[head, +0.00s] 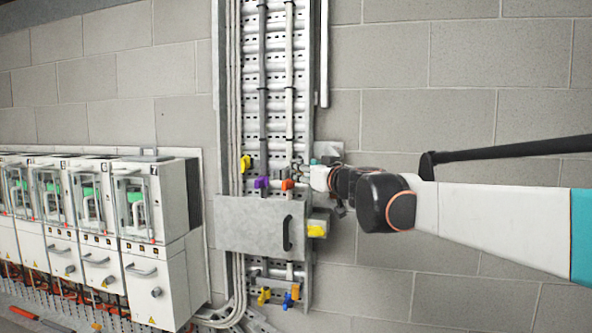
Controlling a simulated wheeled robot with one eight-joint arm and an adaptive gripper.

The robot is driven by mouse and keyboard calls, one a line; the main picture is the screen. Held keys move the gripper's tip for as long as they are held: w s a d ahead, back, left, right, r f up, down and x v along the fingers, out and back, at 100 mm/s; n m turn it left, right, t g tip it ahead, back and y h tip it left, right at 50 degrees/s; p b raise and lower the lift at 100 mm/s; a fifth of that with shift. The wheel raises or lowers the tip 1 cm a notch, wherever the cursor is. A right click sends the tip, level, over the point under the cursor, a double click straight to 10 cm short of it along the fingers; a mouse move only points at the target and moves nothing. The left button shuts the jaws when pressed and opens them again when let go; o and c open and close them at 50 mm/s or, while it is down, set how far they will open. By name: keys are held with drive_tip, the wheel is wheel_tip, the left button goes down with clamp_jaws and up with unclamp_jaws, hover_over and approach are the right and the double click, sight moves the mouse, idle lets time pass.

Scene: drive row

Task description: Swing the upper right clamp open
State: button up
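A vertical perforated metal rack (250,130) runs up the block wall and carries pipes. A grey plate (245,222) with a dark handle (287,233) sits across it. Just above the plate are a purple piece (262,182) and an orange piece (288,184); the orange one is the upper right of this pair and looks like the clamp, though its shape is too small to be sure. My gripper (310,178) comes in from the right, close beside the orange piece. I cannot tell whether it touches it, and its fingers are too small to read.
A yellow piece (246,163) is at the rack's upper left. A yellow block (317,230) juts out right of the plate. Yellow (264,295) and blue (287,300) pieces are below. White drive cabinets (150,235) stand left. The wall right of the rack is bare.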

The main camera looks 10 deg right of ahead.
drive_tip(key=v, duration=1.1)
drive_tip(key=shift+s, duration=0.2)
drive_tip(key=shift+a+r, duration=0.1)
drive_tip(key=shift+r, duration=0.05)
drive_tip(key=s+d+f+m+g+h+b, duration=0.1)
drive_tip(key=s+d+f+m+h+b, duration=0.2)
drive_tip(key=f+b, duration=0.45)
drive_tip(key=s+d+f+m+h+b, duration=0.1)
drive_tip(key=s+d+f+h+b, duration=0.3)
drive_tip(key=f, duration=0.7)
drive_tip(key=s+d+f+m+g+h+b, duration=0.1)
drive_tip(key=s+d+f+m+h+b, duration=0.15)
drive_tip(key=s+f+b, duration=0.5)
drive_tip(key=s+a+f+n+g+y+b, duration=0.1)
drive_tip(key=s+f, duration=0.4)
drive_tip(key=f, duration=0.7)
drive_tip(key=s+a+f+n+g+y+b, duration=0.1)
drive_tip(key=s+a+f+g+b, duration=0.2)
drive_tip(key=f, duration=1)
drive_tip(key=s+a+f+n+g+y+b, duration=0.1)
drive_tip(key=s+f+g+b, duration=0.3)
drive_tip(key=s+f, duration=0.5)
wheel_tip(320, 180, down, 3)
drive_tip(key=shift+a+f+y+b, duration=0.2)
drive_tip(key=shift+a+y+b, duration=0.4)
drive_tip(key=shift+b, duration=0.65)
